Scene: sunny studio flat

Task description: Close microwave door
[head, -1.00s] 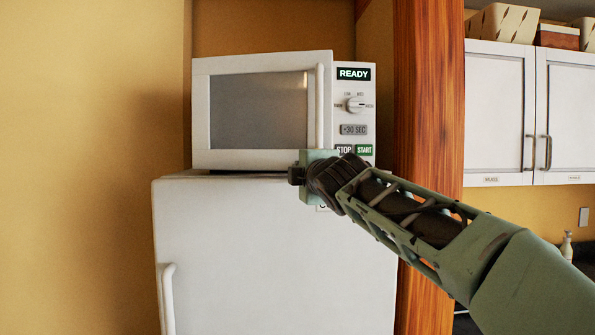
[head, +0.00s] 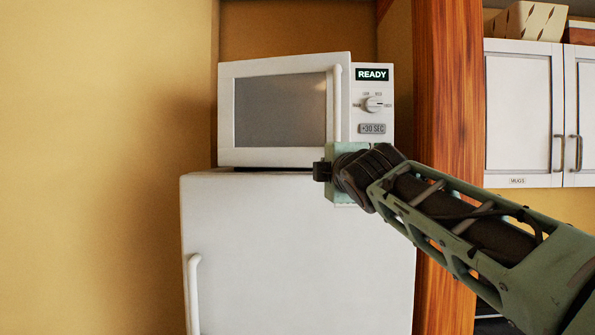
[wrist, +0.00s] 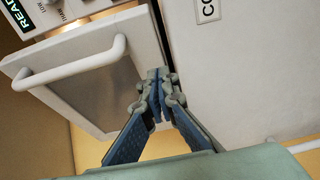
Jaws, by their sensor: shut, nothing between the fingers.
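The white microwave (head: 373,82) stands on top of a white fridge. Its door (head: 285,158), with a dark window and a vertical handle (head: 337,105) at its right side, looks slightly ajar, its right edge standing forward of the control panel. In the head view, my gripper's mount is in front of the door's lower right corner and hides the panel's lower buttons; the fingers are hidden. In the wrist view, my gripper (wrist: 155,75) is shut and empty, its fingertips beside the edge of the door (wrist: 150,40). I cannot tell whether they touch it.
The fridge (head: 300,250) fills the space below, with its handle (head: 194,290) at left. A wooden post (head: 447,90) and white wall cabinets (head: 520,110) stand to the right. A yellow wall (head: 100,150) is close on the left.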

